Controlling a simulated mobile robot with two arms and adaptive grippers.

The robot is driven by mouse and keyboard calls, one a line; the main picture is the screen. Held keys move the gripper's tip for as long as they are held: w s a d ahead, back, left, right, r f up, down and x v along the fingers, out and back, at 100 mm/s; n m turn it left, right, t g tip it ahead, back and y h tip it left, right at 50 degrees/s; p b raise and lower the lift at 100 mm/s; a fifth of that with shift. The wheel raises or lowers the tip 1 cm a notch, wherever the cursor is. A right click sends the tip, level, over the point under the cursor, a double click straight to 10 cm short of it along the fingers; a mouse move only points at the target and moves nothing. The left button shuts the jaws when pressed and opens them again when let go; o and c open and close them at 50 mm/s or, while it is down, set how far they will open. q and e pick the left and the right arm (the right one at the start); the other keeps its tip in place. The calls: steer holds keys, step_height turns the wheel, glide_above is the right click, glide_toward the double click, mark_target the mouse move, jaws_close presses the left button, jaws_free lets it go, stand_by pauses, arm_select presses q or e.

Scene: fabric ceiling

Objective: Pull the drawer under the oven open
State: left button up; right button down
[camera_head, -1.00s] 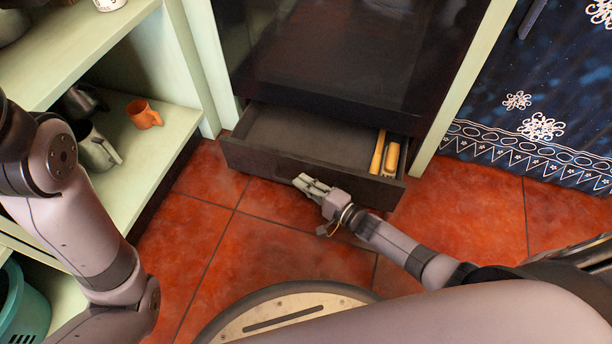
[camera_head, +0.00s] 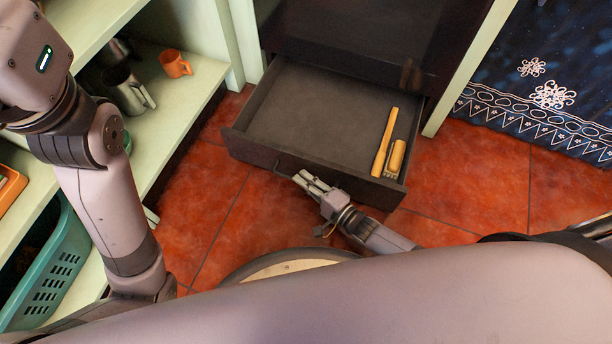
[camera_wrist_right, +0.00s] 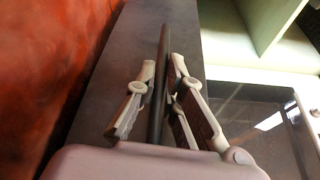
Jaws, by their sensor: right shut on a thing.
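The dark drawer (camera_head: 310,110) under the black oven (camera_head: 350,35) stands well open in the head view, with its grey bottom showing. Its front panel (camera_head: 250,152) has a thin dark handle bar, which also shows in the right wrist view (camera_wrist_right: 162,45). My right gripper (camera_head: 300,178) is at the drawer front, its fingers shut around the handle bar. In the wrist view the fingers lie on both sides of the bar. My left arm shows at the left of the head view; its gripper is out of the picture.
A wooden rolling-pin-like stick (camera_head: 385,142) and a short wooden-handled tool (camera_head: 396,158) lie in the drawer. Pale green shelves (camera_head: 190,100) at the left hold an orange mug (camera_head: 175,64) and metal jugs. A teal basket (camera_head: 52,265) stands low left. Red floor tiles (camera_head: 465,185) are clear at the right.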

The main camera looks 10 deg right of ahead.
steer(key=shift+f, duration=0.1)
steer(key=c, duration=1.7)
jaws_free()
steer(key=shift+s, duration=0.1)
steer(key=v, duration=0.7)
steer(key=shift+s+d, duration=0.15)
steer(key=shift+d, duration=0.05)
